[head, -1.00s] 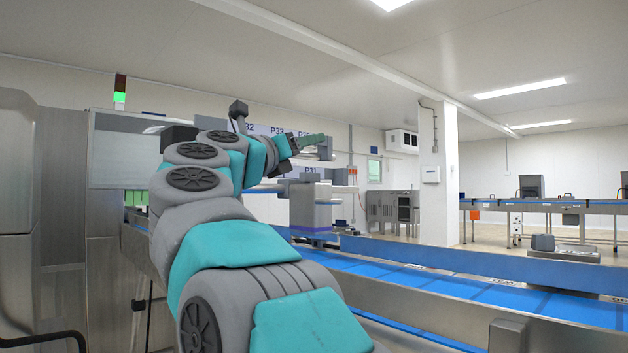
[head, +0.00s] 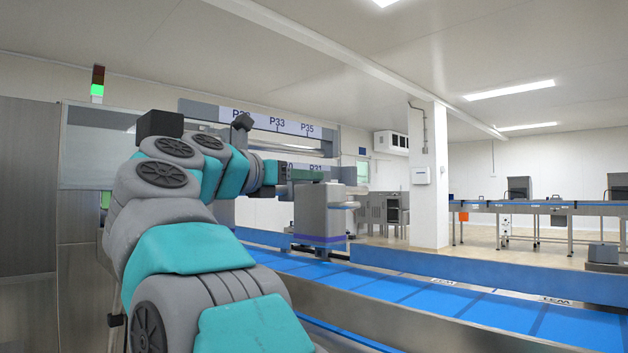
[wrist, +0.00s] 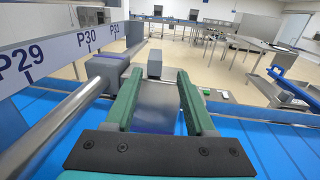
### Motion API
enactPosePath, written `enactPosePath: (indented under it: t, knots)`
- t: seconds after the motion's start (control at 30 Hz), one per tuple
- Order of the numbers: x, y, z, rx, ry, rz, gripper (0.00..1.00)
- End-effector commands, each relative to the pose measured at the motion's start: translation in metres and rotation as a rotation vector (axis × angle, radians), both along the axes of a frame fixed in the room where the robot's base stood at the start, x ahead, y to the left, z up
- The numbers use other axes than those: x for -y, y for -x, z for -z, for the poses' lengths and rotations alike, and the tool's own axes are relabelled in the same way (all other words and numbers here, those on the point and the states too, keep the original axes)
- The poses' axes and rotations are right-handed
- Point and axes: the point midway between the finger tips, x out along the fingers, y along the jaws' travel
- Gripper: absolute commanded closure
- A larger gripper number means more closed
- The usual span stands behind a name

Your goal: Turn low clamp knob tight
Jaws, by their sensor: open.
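My gripper (wrist: 158,78) is open, its two green fingers spread apart with nothing between the pads. In the head view it (head: 310,175) points right, in front of the label rails. The wrist view shows a grey clamp block (wrist: 110,66) on a round bar, left of the left finger. A small dark piece (wrist: 154,66) shows beyond the gap between the fingertips; I cannot tell whether it is the low clamp knob. A grey housing with a purple lower band (wrist: 155,108) lies below the gap and also shows in the head view (head: 320,215).
A scale rail (wrist: 55,52) marked P29 and P30 runs along the left of the wrist view, beside the round bar (wrist: 60,120). A blue conveyor belt (head: 400,293) runs below. A steel cabinet (head: 28,190) stands at the left.

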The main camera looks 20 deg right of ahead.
Motion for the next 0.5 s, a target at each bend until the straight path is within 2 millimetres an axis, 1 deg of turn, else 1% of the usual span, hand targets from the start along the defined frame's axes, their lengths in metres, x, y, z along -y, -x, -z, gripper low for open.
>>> enactPosePath:
  t: [0.17,0.27,0.5]
  knots:
    - [0.001,0.0,0.0,0.0,0.0,0.0,0.45]
    - [0.007,-0.003,-0.001,-0.001,0.0,0.002,0.45]
    - [0.04,-0.019,-0.001,-0.001,0.0,0.003,0.45]
